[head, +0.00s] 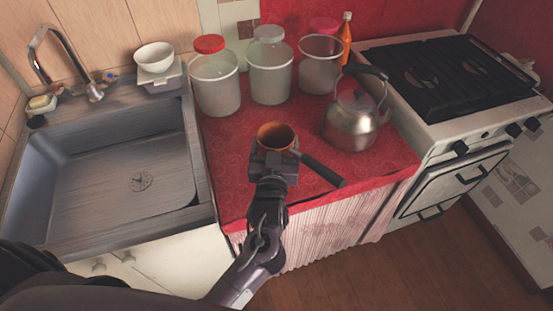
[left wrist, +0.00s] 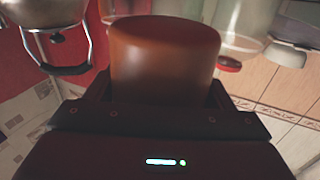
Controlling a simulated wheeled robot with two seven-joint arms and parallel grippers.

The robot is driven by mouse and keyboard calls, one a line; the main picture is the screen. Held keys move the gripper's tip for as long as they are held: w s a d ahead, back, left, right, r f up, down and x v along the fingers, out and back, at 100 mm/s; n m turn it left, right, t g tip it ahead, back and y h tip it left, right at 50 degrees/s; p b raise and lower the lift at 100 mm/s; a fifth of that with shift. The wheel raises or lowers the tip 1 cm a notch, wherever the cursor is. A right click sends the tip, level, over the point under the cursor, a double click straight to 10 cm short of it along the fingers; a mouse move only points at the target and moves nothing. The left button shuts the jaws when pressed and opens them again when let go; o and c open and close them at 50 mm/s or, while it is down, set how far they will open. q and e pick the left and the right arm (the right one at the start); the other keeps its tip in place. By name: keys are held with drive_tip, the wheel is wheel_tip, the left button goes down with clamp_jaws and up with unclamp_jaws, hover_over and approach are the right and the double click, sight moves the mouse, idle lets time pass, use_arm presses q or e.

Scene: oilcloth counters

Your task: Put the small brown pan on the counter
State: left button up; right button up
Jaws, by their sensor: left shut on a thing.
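The small brown pan (head: 276,134) is over the red oilcloth counter (head: 237,193), near its front half, with its dark handle (head: 322,170) pointing to the lower right. My left gripper (head: 274,160) is shut on the pan from the front. In the left wrist view the brown pan body (left wrist: 165,55) sits between the dark jaws (left wrist: 160,110). I cannot tell whether the pan's base touches the cloth. My right gripper is not in view.
A metal kettle (head: 351,120) stands right of the pan. Several lidded jars (head: 215,88) line the back, with an orange bottle (head: 345,38). The sink (head: 115,165) is left and the stove (head: 450,85) right. The counter's front left is clear.

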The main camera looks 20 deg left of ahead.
use_arm(q)
drive_tip(key=shift+f, duration=3.55)
drive_tip(key=o, duration=1.4)
drive_tip(key=shift+f, duration=0.15)
drive_tip(key=shift+s, duration=0.1)
drive_tip(key=b+v, duration=0.1)
drive_tip(key=v, duration=1.1)
